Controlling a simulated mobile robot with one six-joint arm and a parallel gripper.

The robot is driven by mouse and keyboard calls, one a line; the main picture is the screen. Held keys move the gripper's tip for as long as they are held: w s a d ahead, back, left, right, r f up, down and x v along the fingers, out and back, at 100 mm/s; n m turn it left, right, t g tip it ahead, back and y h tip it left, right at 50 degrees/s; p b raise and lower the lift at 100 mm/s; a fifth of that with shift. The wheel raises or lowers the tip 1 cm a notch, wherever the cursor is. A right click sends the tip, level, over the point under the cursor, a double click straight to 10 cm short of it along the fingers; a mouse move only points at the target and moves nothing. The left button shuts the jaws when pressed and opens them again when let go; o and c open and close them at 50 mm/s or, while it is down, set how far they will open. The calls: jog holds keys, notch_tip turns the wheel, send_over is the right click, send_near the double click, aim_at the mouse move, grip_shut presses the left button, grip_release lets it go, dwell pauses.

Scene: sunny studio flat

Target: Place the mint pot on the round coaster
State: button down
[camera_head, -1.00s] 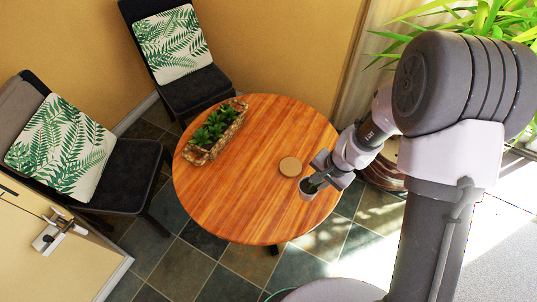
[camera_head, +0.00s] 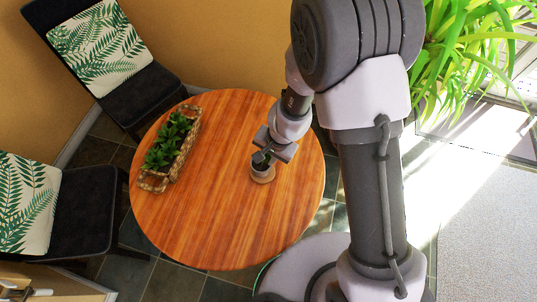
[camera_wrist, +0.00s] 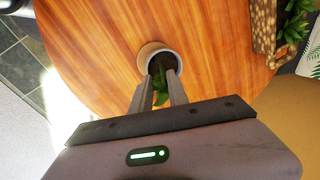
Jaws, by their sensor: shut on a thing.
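The mint pot, a small pale pot (camera_head: 260,170) with dark soil and green leaves, is held in my gripper (camera_head: 266,159) above or on the round coaster (camera_head: 267,181). In the wrist view the two fingers of my gripper (camera_wrist: 161,84) close on the near side of the pot (camera_wrist: 147,68), and a mint leaf shows between them. The tan coaster (camera_wrist: 144,51) shows as a crescent beyond the pot's rim; the pot hides the rest of it. I cannot tell whether the pot touches the coaster. The pot looks about upright.
The round wooden table (camera_head: 215,215) is mostly clear. A woven basket planter (camera_head: 172,148) with several plants stands on its left side. Two dark chairs with leaf-patterned cushions (camera_head: 98,45) stand left of the table. A large leafy plant (camera_head: 455,55) is at the right.

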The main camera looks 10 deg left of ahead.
jog(key=shift+f, duration=0.15)
jog(key=c, duration=1.3)
grip_release()
jog(key=d+r+t+y+p, duration=0.1)
jog(key=d+r+p, duration=0.25)
jog(key=r, duration=0.95)
jog(key=d+r+t+p, duration=0.1)
jog(key=d+r+p, duration=0.25)
jog(key=r, duration=0.95)
jog(key=s+d+r+t, duration=0.1)
jog(key=s+d+r, duration=0.2)
jog(key=s+r, duration=0.1)
jog(key=s+d+r+t+h, duration=0.1)
jog(key=s+d+r, duration=0.3)
jog(key=r, duration=0.1)
jog(key=s+d+r+m+t, duration=0.1)
jog(key=s+d+r, duration=0.3)
jog(key=r, duration=0.1)
jog(key=shift+d+r, duration=0.15)
jog(key=shift+r, duration=0.15)
